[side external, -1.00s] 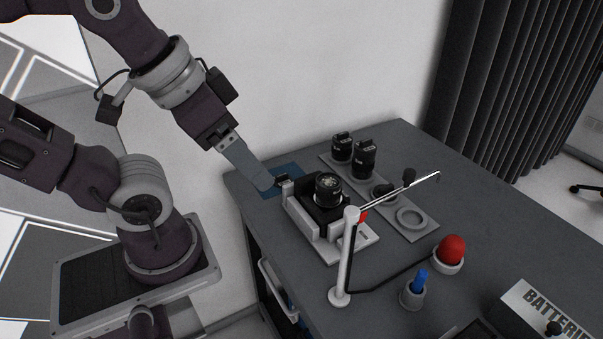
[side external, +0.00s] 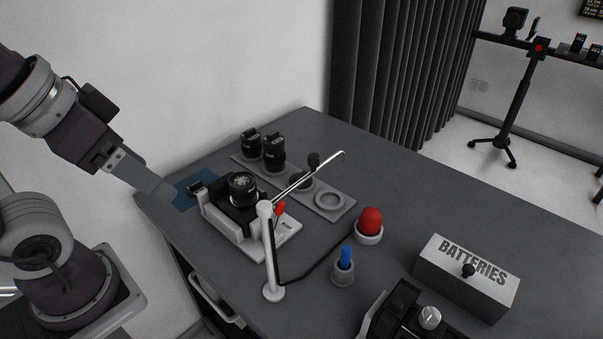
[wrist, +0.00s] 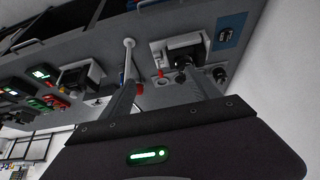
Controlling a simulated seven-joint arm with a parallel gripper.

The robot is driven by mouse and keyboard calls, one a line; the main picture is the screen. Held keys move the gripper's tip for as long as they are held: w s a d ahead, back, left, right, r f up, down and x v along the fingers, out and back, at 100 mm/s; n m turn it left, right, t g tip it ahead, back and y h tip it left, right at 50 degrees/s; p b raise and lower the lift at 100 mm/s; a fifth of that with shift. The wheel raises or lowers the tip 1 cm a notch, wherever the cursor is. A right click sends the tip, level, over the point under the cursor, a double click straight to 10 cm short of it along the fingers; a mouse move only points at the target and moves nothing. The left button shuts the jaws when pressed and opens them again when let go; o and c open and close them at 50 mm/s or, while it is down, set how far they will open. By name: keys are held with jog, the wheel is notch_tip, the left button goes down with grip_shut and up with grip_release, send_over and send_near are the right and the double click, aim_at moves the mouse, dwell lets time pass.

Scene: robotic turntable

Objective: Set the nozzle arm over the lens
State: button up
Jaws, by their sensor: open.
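The nozzle arm (side external: 293,184) is a thin metal rod on top of a white post (side external: 269,252). The lens faces up on a black camera body in a white cradle (side external: 222,224). My gripper (side external: 165,191) is open and empty, left of the cradle by the blue mat. In the wrist view, its two fingers (wrist: 162,92) are spread apart, with the camera and cradle beyond.
Two black lenses (side external: 262,151) stand on the grey tray (side external: 337,212), which has an empty ring at its right end. A red bulb (side external: 369,222), a blue item in a cup (side external: 345,262) and a BATTERIES box (side external: 466,278) stand to the right. The blue mat (side external: 185,203) lies at left.

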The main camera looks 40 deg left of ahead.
jog(key=w+d+r+m, duration=0.1)
jog(key=w+r, duration=0.1)
jog(key=w, duration=0.1)
jog(key=w+d+r+m, duration=0.1)
jog(key=w+d+r, duration=0.1)
jog(key=w, duration=0.2)
jog(key=w+d+r+m+g+h, duration=0.1)
jog(key=w+r+m, duration=0.1)
jog(key=w, duration=0.2)
jog(key=shift+d+r, duration=0.15)
jog(key=shift+r, duration=0.05)
grip_shut()
jog(key=w+d+m+g+h, duration=0.1)
jog(key=w+d+m, duration=0.3)
jog(key=w, duration=0.9)
jog(key=d, duration=0.3)
jog(key=shift+w+d+r+m+g+h, duration=0.15)
jog(key=shift+d+r+m+g+h, duration=0.15)
jog(key=shift+h, duration=0.1)
jog(key=shift+f, duration=0.1)
